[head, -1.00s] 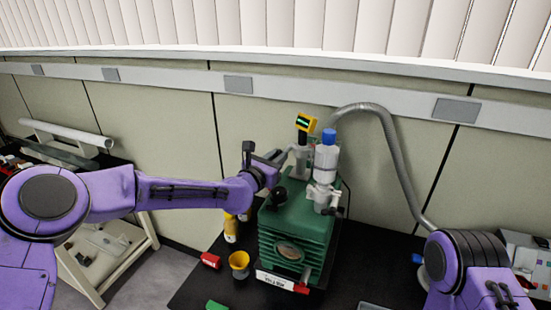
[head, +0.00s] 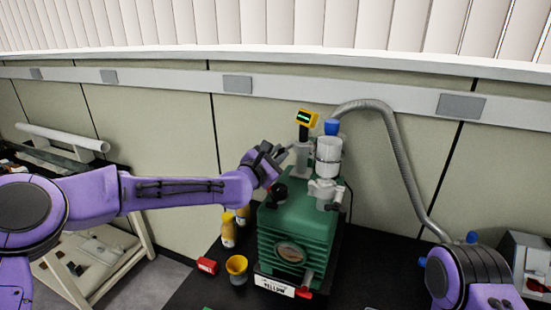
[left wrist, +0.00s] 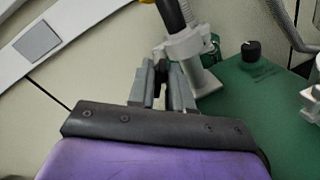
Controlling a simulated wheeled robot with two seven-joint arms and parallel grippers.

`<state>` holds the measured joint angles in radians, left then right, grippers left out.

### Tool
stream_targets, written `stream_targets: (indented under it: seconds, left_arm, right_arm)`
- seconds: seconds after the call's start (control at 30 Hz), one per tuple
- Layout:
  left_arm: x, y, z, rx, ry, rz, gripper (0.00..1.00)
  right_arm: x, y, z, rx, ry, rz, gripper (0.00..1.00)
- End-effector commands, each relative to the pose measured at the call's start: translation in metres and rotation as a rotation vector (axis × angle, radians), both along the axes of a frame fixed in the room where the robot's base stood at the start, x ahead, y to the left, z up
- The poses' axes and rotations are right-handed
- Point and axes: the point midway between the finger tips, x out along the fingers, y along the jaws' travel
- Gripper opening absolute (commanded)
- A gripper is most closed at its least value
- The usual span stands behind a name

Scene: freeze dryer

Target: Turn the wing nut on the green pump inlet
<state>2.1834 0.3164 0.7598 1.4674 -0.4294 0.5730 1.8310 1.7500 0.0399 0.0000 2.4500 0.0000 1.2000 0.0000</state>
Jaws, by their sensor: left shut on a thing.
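The green pump (head: 300,222) stands on the dark table, with its inlet fitting (head: 301,158) rising at its back left; the grey inlet clamp also shows in the left wrist view (left wrist: 186,46). My left gripper (head: 268,160) reaches in from the left to the side of this inlet. In the left wrist view its two grey fingers (left wrist: 163,84) are closed on a small dark part beside the clamp, which I take as the wing nut. The fingers hide most of it. My right arm shows at the lower right; its gripper is out of view.
A yellow gauge (head: 307,117) tops the inlet. A white cylinder (head: 328,156) on a valve stands right of it. A grey hose (head: 403,165) arches to the right. A black knob (head: 279,191) sits on the pump near my gripper.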

Motion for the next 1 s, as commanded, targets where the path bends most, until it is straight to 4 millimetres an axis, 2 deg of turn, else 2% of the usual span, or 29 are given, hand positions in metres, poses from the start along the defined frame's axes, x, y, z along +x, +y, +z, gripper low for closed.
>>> stream_targets:
  seconds: [0.53, 0.57, 0.6, 0.87, 1.0]
  left_arm:
    - [0.001, 0.001, 0.002, 0.023, -0.015, 0.002, 0.0]
    - [0.001, 0.001, 0.002, 0.022, -0.015, 0.003, 0.29]
    - [0.001, 0.001, 0.001, 0.023, -0.015, 0.002, 0.42]
    - [0.0, 0.0, 0.001, 0.023, -0.014, 0.0, 0.43]
    - [-0.01, 0.006, -0.001, 0.023, -0.015, 0.0, 0.43]
  right_arm:
    - [0.0, 0.0, -0.002, 0.0, 0.0, 0.0, 0.43]
    - [0.0, 0.0, -0.002, 0.0, 0.0, 0.0, 0.43]
    - [0.0, 0.0, -0.002, 0.0, 0.0, 0.0, 0.43]
    - [0.0, 0.0, -0.002, 0.0, 0.0, 0.0, 0.43]
    - [0.0, 0.0, -0.011, 0.0, 0.0, 0.0, 0.43]
